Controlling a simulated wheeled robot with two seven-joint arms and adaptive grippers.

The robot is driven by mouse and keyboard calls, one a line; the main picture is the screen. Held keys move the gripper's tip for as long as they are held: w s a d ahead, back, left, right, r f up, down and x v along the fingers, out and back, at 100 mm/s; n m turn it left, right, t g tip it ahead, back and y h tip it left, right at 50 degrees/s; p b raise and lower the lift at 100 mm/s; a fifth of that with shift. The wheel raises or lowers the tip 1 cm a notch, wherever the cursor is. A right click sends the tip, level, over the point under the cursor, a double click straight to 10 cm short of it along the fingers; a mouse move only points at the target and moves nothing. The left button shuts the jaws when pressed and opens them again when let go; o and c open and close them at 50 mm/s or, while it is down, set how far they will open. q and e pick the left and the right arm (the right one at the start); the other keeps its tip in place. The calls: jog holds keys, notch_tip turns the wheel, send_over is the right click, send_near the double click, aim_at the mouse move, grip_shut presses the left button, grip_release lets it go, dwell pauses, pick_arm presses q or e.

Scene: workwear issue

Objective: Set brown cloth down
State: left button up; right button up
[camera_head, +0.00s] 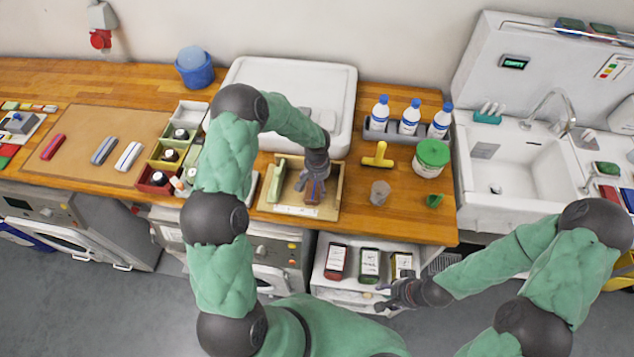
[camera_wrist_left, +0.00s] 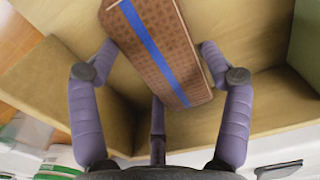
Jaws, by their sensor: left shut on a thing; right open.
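The brown cloth (camera_head: 313,194) is a folded brown bundle with a blue stripe; it shows large in the left wrist view (camera_wrist_left: 165,50). My left gripper (camera_head: 313,183) points down into the right part of an open wooden tray (camera_head: 337,190) and is shut on the brown cloth. In the left wrist view the fingers (camera_wrist_left: 158,55) lie on either side of it. I cannot tell whether the cloth touches the tray floor. A green folded cloth (camera_head: 278,181) lies at the tray's left side. My right gripper (camera_head: 386,297) is open and empty, in front of the counter.
A white basin (camera_head: 343,95) stands behind the tray. To the right are a yellow tool (camera_head: 379,157), a grey cup (camera_head: 379,193), a green-lidded tub (camera_head: 432,158) and bottles (camera_head: 409,118). Small coloured bins (camera_head: 160,179) stand at the left. The wooden counter (camera_head: 400,225) is clear at its front right.

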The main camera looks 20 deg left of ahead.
aim_at(317, 184)
pick_arm(q)
jog(key=shift+f, duration=0.15)
jog(key=o, duration=1.1)
notch_tip(317, 184, up, 12)
jog(key=shift+r, duration=0.2)
